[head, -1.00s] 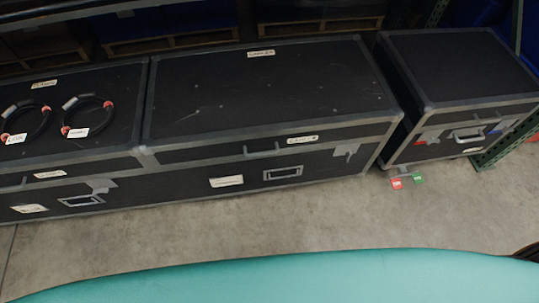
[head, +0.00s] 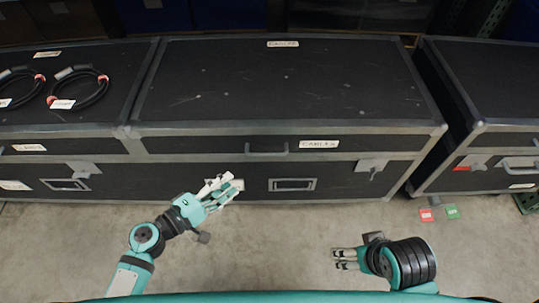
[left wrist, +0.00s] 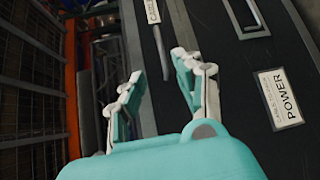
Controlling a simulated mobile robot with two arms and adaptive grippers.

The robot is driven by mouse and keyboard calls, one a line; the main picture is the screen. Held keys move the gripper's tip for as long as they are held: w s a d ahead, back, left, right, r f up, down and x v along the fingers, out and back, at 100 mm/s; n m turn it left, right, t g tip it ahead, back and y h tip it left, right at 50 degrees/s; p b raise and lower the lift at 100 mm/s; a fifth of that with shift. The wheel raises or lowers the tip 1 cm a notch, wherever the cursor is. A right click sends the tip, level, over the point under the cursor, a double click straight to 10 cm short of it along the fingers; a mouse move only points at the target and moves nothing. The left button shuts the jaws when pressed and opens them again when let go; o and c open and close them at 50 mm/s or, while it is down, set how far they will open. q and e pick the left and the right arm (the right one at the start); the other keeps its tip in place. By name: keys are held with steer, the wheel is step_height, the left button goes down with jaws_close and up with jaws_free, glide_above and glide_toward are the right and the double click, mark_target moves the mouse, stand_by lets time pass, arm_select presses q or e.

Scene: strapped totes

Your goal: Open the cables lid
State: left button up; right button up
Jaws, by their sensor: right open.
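The cables case is the long black case in the middle of the head view. Its lid (head: 290,85) is shut and carries a CABLES label (head: 319,144) and a front handle (head: 266,151). A grey latch (head: 371,167) hangs at the right of its front; I cannot tell whether it is fastened. My left gripper (head: 226,186) is in front of the lower front, left of and below the lid handle. In the left wrist view, its fingers (left wrist: 157,75) are apart and empty, with the lid handle (left wrist: 163,58) beyond. My right gripper (head: 345,259) is open and empty above the floor.
A similar case (head: 60,124) stands close on the left with cable coils (head: 82,88) on its lid. Another case (head: 495,85) stands right, across a narrow gap. Red (head: 426,215) and green (head: 452,212) tags lie by the floor there.

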mark_target(269, 154)
arm_select(q)
steer(key=x, duration=1.6)
steer(key=shift+a, duration=0.1)
jaws_close()
